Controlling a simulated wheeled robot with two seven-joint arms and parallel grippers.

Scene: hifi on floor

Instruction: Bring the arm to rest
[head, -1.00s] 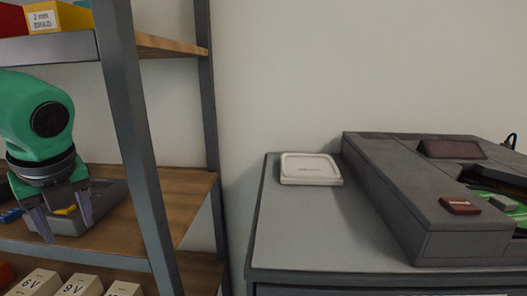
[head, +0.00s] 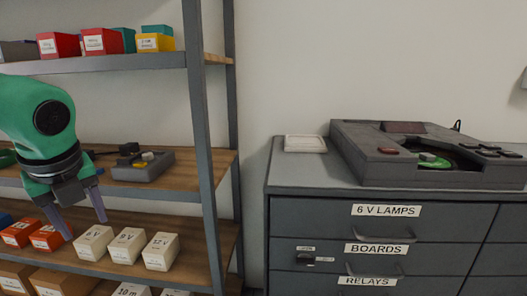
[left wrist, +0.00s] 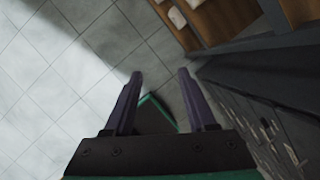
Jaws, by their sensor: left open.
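My left gripper (head: 84,220) hangs in front of the shelf rack at the left of the head view, fingers pointing down and apart. It is open and nothing shows between its fingers. In the left wrist view the open fingers (left wrist: 158,85) point toward the tiled floor (left wrist: 60,60), with a dark green-edged shape (left wrist: 155,115) showing between and beyond them. My right gripper is not in view.
The metal rack (head: 199,130) holds coloured boxes, a grey device (head: 143,172) and white boxes (head: 129,246). At right stands a grey drawer cabinet (head: 345,228) with a hi-fi unit (head: 360,145) and a white tray (head: 304,143) on top. Bare wall shows above the cabinet.

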